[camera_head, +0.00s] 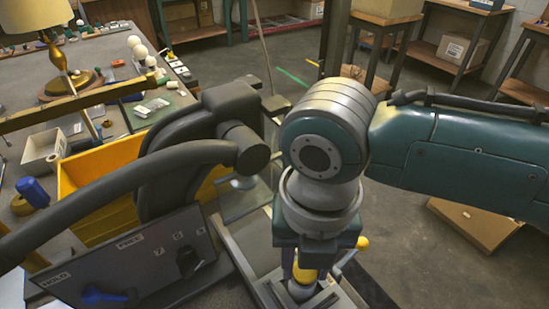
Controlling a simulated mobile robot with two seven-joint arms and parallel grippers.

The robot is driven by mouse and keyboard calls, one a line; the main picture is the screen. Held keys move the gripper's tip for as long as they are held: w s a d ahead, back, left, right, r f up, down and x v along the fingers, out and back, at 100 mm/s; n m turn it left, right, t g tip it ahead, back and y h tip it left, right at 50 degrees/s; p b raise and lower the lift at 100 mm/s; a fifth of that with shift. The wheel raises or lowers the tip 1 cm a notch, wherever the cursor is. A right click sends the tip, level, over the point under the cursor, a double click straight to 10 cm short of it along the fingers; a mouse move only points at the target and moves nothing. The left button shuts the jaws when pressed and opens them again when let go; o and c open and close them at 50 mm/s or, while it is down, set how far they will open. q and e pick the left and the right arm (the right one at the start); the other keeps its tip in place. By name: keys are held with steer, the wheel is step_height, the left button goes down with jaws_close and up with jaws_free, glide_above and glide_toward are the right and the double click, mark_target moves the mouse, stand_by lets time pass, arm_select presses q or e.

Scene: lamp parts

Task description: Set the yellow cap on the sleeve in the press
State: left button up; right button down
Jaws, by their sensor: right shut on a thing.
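My right gripper (306,268) points down at the lower middle. It is shut on the yellow cap (305,273), which shows as a small yellow band between the fingers. Just below the cap is a grey metal part of the press (301,291), which may be the sleeve. The cap looks close above it or touching it, but I cannot tell which. The gripper and wrist hide the top of the cap. My left gripper cannot be made out.
A lever with a yellow knob (361,242) stands just right of the gripper. A dark control panel (140,262) with knobs and a yellow bin (85,185) lie left. A black curved structure (165,165) rises between bin and press. A lamp (50,45) stands on the left bench.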

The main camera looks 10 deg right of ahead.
steer(key=shift+f, duration=0.15)
steer(key=shift+c, duration=2)
jaws_free()
step_height(320, 180, up, 10)
steer(key=p, duration=0.1)
